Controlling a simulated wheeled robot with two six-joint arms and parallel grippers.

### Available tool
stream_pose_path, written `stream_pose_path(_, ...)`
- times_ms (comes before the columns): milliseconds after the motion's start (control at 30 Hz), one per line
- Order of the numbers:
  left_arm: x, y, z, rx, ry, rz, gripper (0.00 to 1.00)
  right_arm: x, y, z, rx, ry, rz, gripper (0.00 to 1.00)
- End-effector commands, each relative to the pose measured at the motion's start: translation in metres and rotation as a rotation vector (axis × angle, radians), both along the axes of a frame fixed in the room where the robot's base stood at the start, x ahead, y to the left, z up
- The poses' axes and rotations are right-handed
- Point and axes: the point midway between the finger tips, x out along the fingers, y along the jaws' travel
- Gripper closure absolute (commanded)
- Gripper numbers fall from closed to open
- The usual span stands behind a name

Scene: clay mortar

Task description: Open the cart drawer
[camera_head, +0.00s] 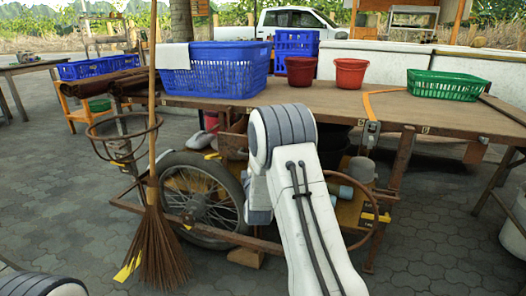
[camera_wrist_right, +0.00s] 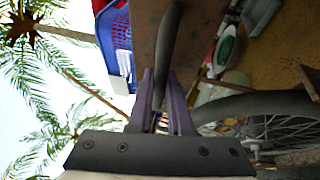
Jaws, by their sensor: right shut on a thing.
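The cart is a wooden work table (camera_head: 335,97) on a rusty frame with a spoked wheel (camera_head: 200,200). My right arm hides part of its front in the head view. In the right wrist view, which is turned on its side, my right gripper (camera_wrist_right: 162,80) is shut on a dark, curved bar (camera_wrist_right: 171,35), like a handle. The bar lies in front of a brown panel (camera_wrist_right: 197,30). I cannot tell whether this panel is the drawer front, or whether the drawer is open. My left gripper is out of view.
On the table stand blue crates (camera_head: 215,75), red pots (camera_head: 350,74) and a green basket (camera_head: 448,86). A straw broom (camera_head: 153,245) leans at the left beside a rusty ring (camera_head: 123,137). The paved floor (camera_head: 440,240) at front right is clear.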

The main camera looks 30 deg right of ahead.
Motion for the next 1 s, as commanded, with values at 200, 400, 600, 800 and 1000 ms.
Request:
stream_pose_path(200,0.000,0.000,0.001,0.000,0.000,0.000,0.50,-0.020,0.037,-0.001,0.002,0.003,-0.008,1.00)
stream_pose_path(400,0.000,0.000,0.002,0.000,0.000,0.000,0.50,-0.031,0.060,-0.001,0.002,0.002,-0.003,1.00)
stream_pose_path(600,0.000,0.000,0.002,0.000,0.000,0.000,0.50,-0.035,0.070,-0.001,0.003,0.001,-0.001,1.00)
stream_pose_path(800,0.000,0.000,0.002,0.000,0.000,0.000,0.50,-0.036,0.071,-0.001,0.004,0.000,-0.001,1.00)
stream_pose_path(1000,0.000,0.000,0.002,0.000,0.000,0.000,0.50,-0.035,0.071,-0.001,0.003,0.001,0.001,0.71)
